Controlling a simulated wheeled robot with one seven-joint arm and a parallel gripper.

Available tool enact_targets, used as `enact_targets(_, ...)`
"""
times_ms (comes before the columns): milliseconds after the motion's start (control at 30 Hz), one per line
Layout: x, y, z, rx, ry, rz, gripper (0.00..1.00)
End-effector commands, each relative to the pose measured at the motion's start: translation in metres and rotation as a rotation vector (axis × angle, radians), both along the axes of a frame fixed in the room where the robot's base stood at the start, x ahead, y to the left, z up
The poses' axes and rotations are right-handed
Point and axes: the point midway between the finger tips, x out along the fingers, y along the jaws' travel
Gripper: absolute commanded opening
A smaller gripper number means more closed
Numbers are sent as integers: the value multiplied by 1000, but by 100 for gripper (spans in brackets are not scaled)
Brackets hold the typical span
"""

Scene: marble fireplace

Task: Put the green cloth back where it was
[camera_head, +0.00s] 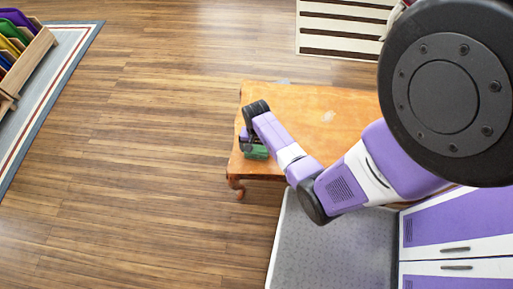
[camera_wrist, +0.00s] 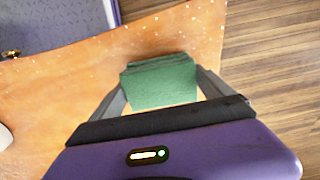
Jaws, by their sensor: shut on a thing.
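The green cloth (camera_wrist: 160,82) is a folded dark green stack between the two fingers of my gripper (camera_wrist: 163,90) in the wrist view. My gripper is shut on it, with a finger at its left and right sides. In the head view the green cloth (camera_head: 256,152) shows just under my gripper (camera_head: 252,147), over the left end of the wooden table (camera_head: 300,97). I cannot tell whether the cloth touches the table top or is held just above it.
The table's left edge is close to my gripper, with open wood floor (camera_head: 130,150) beyond. A striped rug (camera_head: 345,30) lies at the back. A wooden rack (camera_head: 25,60) with coloured items stands at the far left. Some bare table top lies behind my arm.

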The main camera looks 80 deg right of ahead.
Motion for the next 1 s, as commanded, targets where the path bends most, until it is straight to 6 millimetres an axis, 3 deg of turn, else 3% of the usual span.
enact_targets(100,0,0,-12,1,0,1,52)
enact_targets(500,0,0,-16,1,0,1,52)
enact_targets(533,0,0,-15,0,0,0,96)
enact_targets(567,0,0,-15,0,0,0,100)
enact_targets(833,0,0,-12,0,0,0,100)
enact_targets(1000,1,0,6,-2,-1,1,100)
